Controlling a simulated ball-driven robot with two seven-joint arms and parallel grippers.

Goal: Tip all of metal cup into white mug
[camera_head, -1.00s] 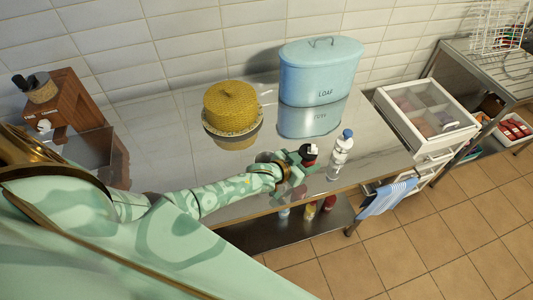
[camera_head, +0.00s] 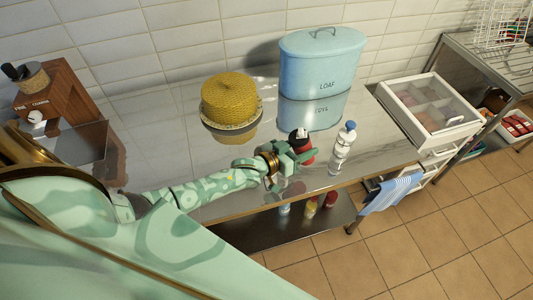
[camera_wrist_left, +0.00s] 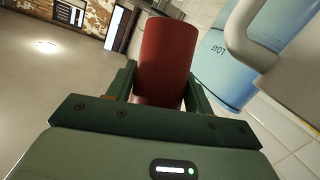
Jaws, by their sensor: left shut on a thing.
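My left gripper (camera_head: 294,158) is shut on a red cylinder (camera_head: 309,156), which I take to be the metal cup. In the left wrist view the red cup (camera_wrist_left: 166,62) sits between the two green fingers. Its contents are hidden. A pale, off-white handle (camera_wrist_left: 240,35), which looks like the white mug's, is close by on the right of the wrist view. In the head view a small black-and-white shape (camera_head: 299,136) shows right behind the cup. I cannot tell whether cup and mug touch. My right gripper is not in view.
A bottle with a blue cap (camera_head: 342,148) stands just right of the gripper. Behind are a yellow woven-looking cake (camera_head: 230,100) on a stand and a blue loaf bin (camera_head: 321,66). A white drawer unit (camera_head: 427,110) is at the right. The counter front-left of the cake is clear.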

